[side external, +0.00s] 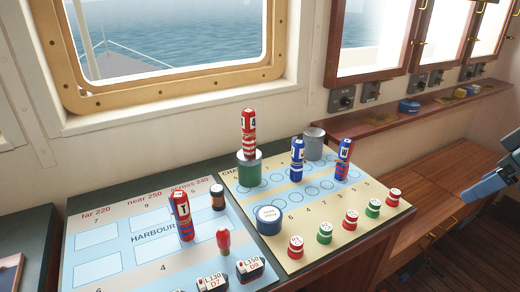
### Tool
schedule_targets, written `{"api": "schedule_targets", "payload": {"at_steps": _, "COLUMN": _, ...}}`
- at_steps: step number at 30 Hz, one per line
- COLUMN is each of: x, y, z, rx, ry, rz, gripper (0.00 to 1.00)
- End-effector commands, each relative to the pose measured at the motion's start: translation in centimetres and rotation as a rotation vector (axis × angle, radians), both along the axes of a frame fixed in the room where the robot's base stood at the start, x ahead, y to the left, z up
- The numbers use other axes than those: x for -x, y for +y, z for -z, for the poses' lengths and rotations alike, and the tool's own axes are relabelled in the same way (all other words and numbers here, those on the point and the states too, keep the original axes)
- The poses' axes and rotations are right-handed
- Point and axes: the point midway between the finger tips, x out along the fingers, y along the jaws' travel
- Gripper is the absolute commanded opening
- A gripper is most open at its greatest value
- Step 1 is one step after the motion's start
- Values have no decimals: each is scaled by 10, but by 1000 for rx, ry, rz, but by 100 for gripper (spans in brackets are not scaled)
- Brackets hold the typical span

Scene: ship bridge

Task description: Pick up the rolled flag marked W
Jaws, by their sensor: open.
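The rolled flag marked W (343,160) is a blue and red upright roll with a white W near its top. It stands at the right back of the yellow chart board (262,181), with nothing gripping it. My gripper (488,178) shows only in part at the right edge, grey-blue and dark. It is open, well to the right of the flag and apart from it. Other rolled flags stand upright: a blue one (297,160) just left of W, a red and white one (249,134) on a green cylinder (249,170), and a red one marked T (182,216).
A grey cylinder (314,144) stands close behind the flags. Several red and green buoy-like pieces (350,219) line the board's right front edge. A blue-rimmed round tin (268,218) stands at its front left. A wooden bench (445,195) lies right of the table.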

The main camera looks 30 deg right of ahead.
Motion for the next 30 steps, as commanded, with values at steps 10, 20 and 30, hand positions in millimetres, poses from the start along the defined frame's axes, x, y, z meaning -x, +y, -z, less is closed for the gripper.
{"api": "schedule_targets", "payload": {"at_steps": 10, "x": -60, "y": 1, "z": -18, "rx": 16, "ry": 14, "rz": -119, "gripper": 59}}
{"api": "schedule_targets", "payload": {"at_steps": 20, "x": -139, "y": -10, "z": -25, "rx": 18, "ry": 12, "rz": -268, "gripper": 59}}
{"api": "schedule_targets", "payload": {"at_steps": 30, "x": -217, "y": -38, "z": -11, "rx": 2, "ry": -13, "rz": -414, "gripper": 59}}
